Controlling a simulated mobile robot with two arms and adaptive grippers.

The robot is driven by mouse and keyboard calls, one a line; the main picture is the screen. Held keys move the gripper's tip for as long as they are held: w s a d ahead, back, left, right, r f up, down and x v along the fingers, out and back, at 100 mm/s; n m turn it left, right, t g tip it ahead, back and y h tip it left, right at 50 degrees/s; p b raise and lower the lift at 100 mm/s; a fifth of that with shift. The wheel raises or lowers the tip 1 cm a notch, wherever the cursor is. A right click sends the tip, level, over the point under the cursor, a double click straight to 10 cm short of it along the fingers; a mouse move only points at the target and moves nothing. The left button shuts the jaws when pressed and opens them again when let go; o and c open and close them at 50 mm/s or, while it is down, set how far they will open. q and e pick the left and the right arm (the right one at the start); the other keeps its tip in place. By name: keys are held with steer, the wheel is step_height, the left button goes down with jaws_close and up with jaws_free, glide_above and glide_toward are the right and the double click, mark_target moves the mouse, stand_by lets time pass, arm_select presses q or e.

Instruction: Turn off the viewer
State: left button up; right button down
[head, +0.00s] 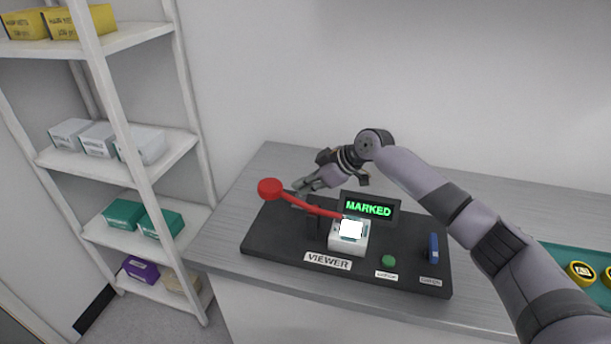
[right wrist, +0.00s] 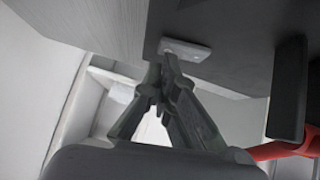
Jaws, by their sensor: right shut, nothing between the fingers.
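The viewer is a black base board (head: 285,262) on the bench with a "VIEWER" label (head: 327,261). On it are a white unit with a bright lit window (head: 351,229), a display (head: 368,208) reading "MARKED" in green, a green button (head: 389,261) and a blue switch (head: 434,246). A red lever (head: 300,203) with a round red knob (head: 270,188) reaches out to the left, and part of it shows in the right wrist view (right wrist: 285,150). My right gripper (head: 300,187) is shut and empty, close behind the lever near its knob; its fingertips also show in the right wrist view (right wrist: 160,75). My left gripper is not visible.
A white shelf rack (head: 135,40) with small boxes stands at the left. A teal tray (head: 560,253) with yellow round items lies on the bench at the right. The bench top (head: 235,220) left of the board is clear. A plain wall rises behind.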

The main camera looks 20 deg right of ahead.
steer(key=shift+f, duration=0.15)
steer(key=shift+w+f+b, duration=0.1)
steer(key=shift+f+b, duration=0.25)
steer(key=shift+f, duration=0.1)
steer(key=shift+d+r, duration=0.1)
steer(key=shift+r, duration=0.05)
steer(key=shift+r+p, duration=0.1)
steer(key=shift+p, duration=0.3)
steer(key=shift+s+a+r+p, duration=0.1)
steer(key=shift+s+a+p, duration=0.35)
steer(key=shift+s+p, duration=0.15)
